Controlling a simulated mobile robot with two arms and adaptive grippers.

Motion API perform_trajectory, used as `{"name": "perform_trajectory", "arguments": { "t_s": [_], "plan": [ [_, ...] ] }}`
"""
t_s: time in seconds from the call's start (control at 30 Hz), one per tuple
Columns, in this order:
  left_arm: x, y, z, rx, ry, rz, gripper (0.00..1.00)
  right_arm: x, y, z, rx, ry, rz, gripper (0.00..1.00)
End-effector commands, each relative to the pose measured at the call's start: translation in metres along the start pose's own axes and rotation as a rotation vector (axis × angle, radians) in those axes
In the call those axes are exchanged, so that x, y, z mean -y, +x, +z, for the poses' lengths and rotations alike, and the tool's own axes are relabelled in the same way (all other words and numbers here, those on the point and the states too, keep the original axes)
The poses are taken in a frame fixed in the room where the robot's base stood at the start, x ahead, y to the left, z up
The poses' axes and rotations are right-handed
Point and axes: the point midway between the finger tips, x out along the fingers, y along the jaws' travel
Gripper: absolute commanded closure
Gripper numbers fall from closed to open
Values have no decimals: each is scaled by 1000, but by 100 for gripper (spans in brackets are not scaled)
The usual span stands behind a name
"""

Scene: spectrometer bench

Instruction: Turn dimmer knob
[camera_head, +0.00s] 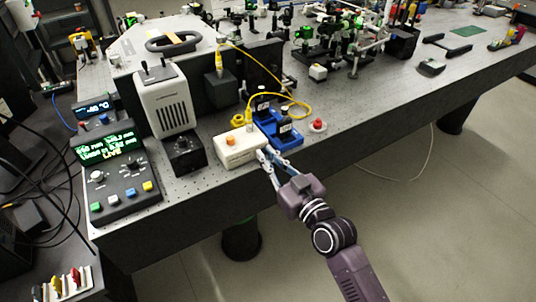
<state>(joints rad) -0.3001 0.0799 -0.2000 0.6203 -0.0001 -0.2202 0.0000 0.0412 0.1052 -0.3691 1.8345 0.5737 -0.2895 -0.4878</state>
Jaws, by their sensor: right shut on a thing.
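A white box (227,152) with an orange button on top (231,141) stands near the bench's front edge. My right gripper (264,155) reaches up from the lower right to the box's front right corner. It is shut on a small part there, which looks to be the dimmer knob. The fingers hide that part, so its turn angle cannot be read. A black box with a round dark knob (183,143) stands left of the white box, apart from the gripper. My left gripper is not in view.
A blue block (290,142) is close to the gripper's right, with a red button (318,124) beyond it. A yellow cable (283,93) loops behind the white box. A control panel (118,170) with a lit screen is at the left. Optics fill the bench's far side.

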Motion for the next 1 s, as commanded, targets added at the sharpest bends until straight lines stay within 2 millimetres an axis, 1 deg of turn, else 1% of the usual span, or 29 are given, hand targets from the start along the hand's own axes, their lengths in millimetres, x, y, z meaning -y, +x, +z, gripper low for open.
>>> {"name": "perform_trajectory", "arguments": {
  "t_s": [0.03, 0.1, 0.2, 0.3, 0.4, 0.67, 0.7, 0.83, 1.0],
  "plan": [
    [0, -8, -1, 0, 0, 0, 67, 0, 0, -3, 3, 53, -1, 100],
    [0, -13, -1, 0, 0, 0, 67, 0, 0, -3, 3, 136, -1, 100],
    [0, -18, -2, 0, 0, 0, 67, -1, 0, -2, 3, 244, 0, 100],
    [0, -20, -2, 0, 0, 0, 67, -1, 0, -1, 3, 317, 0, 100],
    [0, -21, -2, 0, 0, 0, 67, 0, 0, 0, 2, 350, 0, 100],
    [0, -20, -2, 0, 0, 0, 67, -1, 0, 0, 1, 353, 0, 100],
    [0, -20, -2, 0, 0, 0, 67, -1, 0, 0, 1, 353, 0, 87],
    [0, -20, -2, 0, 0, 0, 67, -1, 0, 0, 1, 352, 0, 73],
    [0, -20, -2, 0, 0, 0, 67, -1, 0, 0, 1, 351, 0, 72]
  ]
}}
